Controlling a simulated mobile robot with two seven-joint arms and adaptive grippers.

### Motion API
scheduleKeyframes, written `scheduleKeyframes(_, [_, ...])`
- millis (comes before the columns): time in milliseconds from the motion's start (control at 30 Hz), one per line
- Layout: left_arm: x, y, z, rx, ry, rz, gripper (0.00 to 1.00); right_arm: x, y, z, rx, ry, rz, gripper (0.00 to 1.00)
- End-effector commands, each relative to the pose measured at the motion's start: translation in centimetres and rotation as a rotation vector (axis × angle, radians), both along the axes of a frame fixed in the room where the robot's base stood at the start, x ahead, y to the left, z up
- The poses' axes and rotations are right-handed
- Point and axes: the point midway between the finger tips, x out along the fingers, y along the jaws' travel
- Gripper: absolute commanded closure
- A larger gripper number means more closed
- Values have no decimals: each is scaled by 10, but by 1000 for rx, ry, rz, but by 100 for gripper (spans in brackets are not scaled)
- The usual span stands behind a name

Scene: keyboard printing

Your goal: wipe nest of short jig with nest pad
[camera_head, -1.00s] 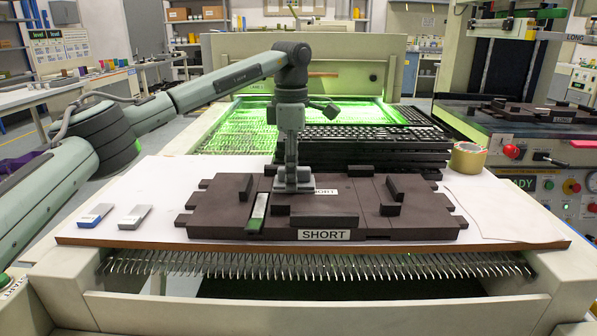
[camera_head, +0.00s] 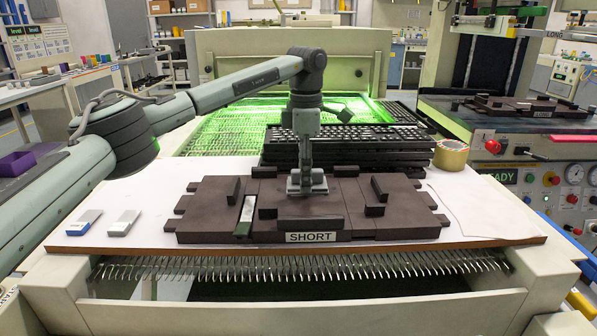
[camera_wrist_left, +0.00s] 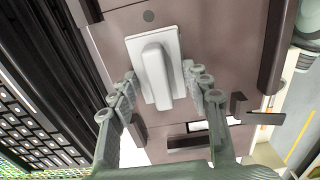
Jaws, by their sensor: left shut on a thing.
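The short jig (camera_head: 212,205), dark brown with a "SHORT" label on its front, lies on the white-topped board. My left gripper (camera_head: 307,178) points down over the middle of the jig and is shut on the grey nest pad (camera_head: 307,189). The pad sits low at the jig's recessed face and appears to touch it. In the left wrist view the pad (camera_wrist_left: 155,68) shows as a pale plate with a raised grip, with the jig surface (camera_wrist_left: 220,30) around it. My right gripper is not in view.
A green-and-white block (camera_head: 245,215) lies in a slot of the jig. Two small blocks, one blue-edged (camera_head: 84,221) and one grey (camera_head: 124,222), lie on the board (camera_head: 150,203) at left. Stacked black keyboards (camera_head: 345,148) stand behind the jig; a tape roll (camera_head: 451,154) is at right.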

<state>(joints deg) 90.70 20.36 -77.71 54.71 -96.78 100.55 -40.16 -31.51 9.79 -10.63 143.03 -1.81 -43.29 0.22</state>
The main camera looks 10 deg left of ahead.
Motion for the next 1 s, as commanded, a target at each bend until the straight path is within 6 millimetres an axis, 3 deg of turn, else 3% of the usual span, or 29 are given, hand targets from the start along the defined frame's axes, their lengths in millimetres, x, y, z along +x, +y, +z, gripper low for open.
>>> scheduleKeyframes(800, [13,-50,0,0,2,-1,80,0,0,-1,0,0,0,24])
scheduleKeyframes(1000, [15,-52,1,1,1,0,80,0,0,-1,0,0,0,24])
